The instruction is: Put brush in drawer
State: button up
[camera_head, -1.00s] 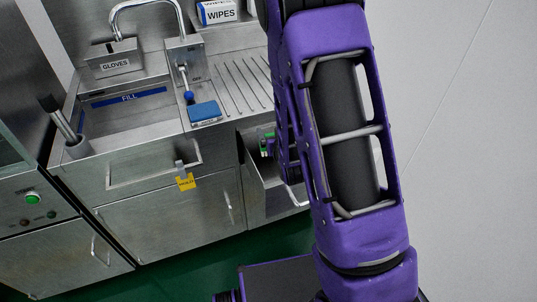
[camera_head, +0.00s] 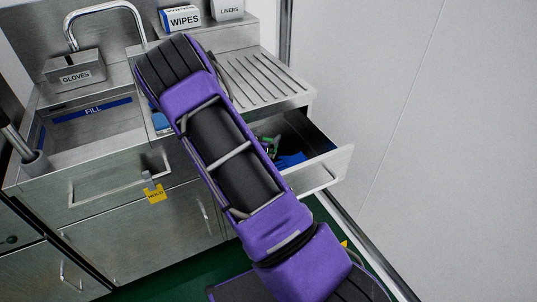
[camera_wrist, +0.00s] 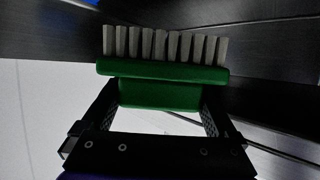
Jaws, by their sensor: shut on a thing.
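The brush, with a green body (camera_wrist: 160,94) and a row of white bristle tufts, fills the middle of the wrist view. My gripper (camera_wrist: 160,100) is shut on its green block, one black finger on each side, with the bristles facing away from my wrist. In the head view the open drawer (camera_head: 325,170) sits under the ribbed drainboard, right of my arm. My gripper is otherwise hidden behind my purple arm there.
A blue thing (camera_head: 291,160) lies inside the drawer. A yellow tag (camera_head: 155,194) hangs at the front handle. A pale wall (camera_head: 420,120) is at right.

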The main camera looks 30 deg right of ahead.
aim_at(267, 139)
jog(key=x, duration=0.4)
jog(key=b+x, duration=0.1)
jog(key=x, duration=0.3)
jog(key=f+x, duration=0.1)
jog(key=x, duration=0.3)
jog(key=shift+d+f, duration=0.1)
jog(key=shift+w+d+f+b, duration=0.5)
jog(key=shift+w+d+f, duration=0.4)
jog(key=shift+f, duration=0.15)
jog(key=o, duration=1)
jog(key=shift+f, duration=0.1)
jog(key=shift+a+r, duration=0.1)
jog(key=shift+r, duration=0.1)
jog(key=p+v, duration=0.1)
jog(key=v, duration=1.1)
jog(key=shift+p, duration=0.3)
